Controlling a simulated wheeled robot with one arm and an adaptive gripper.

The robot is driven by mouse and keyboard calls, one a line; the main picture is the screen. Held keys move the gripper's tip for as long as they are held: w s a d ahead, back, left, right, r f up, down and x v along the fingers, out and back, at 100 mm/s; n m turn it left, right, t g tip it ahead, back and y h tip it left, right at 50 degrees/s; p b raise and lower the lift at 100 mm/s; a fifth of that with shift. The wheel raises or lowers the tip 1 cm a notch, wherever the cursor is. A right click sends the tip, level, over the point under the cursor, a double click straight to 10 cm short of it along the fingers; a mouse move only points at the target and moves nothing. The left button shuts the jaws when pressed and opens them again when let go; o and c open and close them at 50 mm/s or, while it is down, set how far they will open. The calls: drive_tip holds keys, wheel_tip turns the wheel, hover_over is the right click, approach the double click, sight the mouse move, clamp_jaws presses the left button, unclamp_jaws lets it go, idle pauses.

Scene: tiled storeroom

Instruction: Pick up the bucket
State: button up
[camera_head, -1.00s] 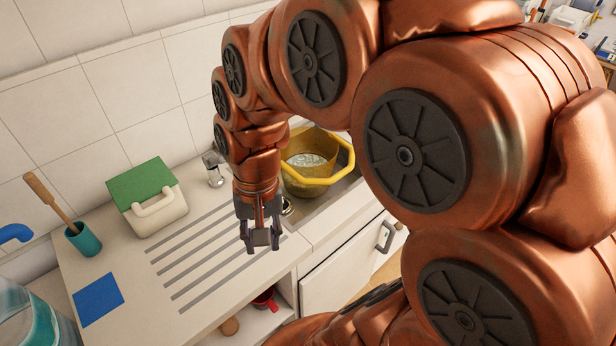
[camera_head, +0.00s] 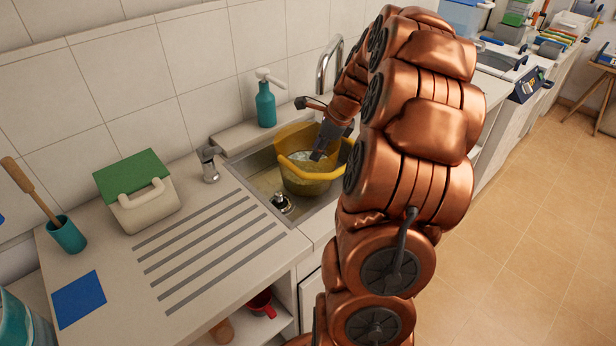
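The yellow bucket (camera_head: 308,184) stands in the sink with pale, foamy liquid inside. Its thick rim faces me, and its right side is partly hidden by my arm. My gripper (camera_head: 310,128) is at the bucket's far right side, with its dark fingers spread apart. One finger points down over the bucket's opening; the other sticks out to the left above the far rim. I see no contact with the bucket, though the arm hides part of the gripper.
The sink (camera_head: 246,176) has a chrome tap (camera_head: 322,70) behind it. A teal soap bottle (camera_head: 265,104) stands at its back edge. A green-lidded box (camera_head: 146,197) and a teal cup with a wooden-handled tool (camera_head: 67,236) stand on the left counter. The ribbed drainboard is clear.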

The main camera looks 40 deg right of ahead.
sight(304, 174)
drive_tip(key=shift+d+p+x, duration=0.2)
drive_tip(key=shift+p+x, duration=2)
drive_tip(key=shift+x, duration=3.85)
clamp_jaws()
drive_tip(key=shift+w, duration=0.1)
